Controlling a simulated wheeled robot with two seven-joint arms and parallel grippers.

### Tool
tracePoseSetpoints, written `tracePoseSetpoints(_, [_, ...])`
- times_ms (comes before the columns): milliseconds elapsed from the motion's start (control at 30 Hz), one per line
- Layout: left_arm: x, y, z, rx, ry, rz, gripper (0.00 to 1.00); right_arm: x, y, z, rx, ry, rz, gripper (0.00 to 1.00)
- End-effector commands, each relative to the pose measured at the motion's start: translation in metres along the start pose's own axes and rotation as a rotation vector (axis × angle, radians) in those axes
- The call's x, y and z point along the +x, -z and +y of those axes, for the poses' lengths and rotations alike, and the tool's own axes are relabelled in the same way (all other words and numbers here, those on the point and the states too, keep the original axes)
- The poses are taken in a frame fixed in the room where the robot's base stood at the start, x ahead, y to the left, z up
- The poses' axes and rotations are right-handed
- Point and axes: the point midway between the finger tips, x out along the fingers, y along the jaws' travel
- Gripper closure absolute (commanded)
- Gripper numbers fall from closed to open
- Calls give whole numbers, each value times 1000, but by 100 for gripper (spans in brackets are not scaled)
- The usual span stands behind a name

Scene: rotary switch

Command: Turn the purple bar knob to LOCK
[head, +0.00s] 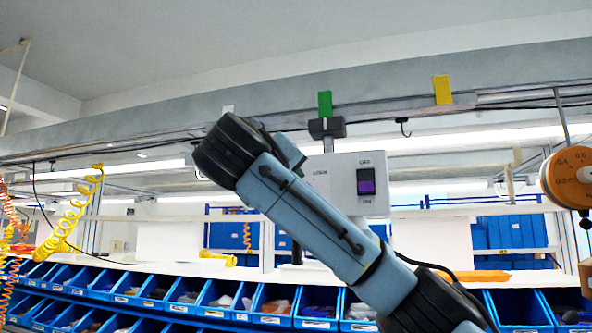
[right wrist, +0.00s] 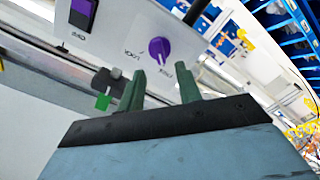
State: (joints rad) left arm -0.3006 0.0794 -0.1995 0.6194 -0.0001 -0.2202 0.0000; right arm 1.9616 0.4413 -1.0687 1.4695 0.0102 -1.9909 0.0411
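The purple bar knob (right wrist: 160,48) is on the pale face of a switch box (right wrist: 124,28) in the right wrist view. Small labels sit beside it, too small to read surely. Which label the bar points at I cannot tell. My right gripper (right wrist: 161,80) is open and empty, with its two green fingers apart and short of the knob, one towards each side. In the head view the switch box (head: 345,205) shows a purple rocker switch (head: 366,181), while my right arm hides the knob and the gripper. My left gripper is not in view.
The box hangs below a long grey beam (head: 270,113) carrying a green tag (head: 325,103) and a yellow tag (head: 442,90). Blue parts bins (head: 215,300) line the bench below. An orange round gauge (head: 570,178) hangs at the right.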

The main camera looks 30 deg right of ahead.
Motion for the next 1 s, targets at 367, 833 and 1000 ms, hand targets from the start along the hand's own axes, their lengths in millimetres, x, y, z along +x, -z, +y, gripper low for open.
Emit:
tracePoseSetpoints(367, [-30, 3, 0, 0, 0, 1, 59, 51, 0, 1, -3, -1, -2, 65])
tracePoseSetpoints(833, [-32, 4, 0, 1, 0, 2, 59, 58, 0, 0, -1, 0, 0, 73])
tracePoseSetpoints(1000, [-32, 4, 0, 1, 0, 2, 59, 58, 0, 0, -1, 0, 0, 96])
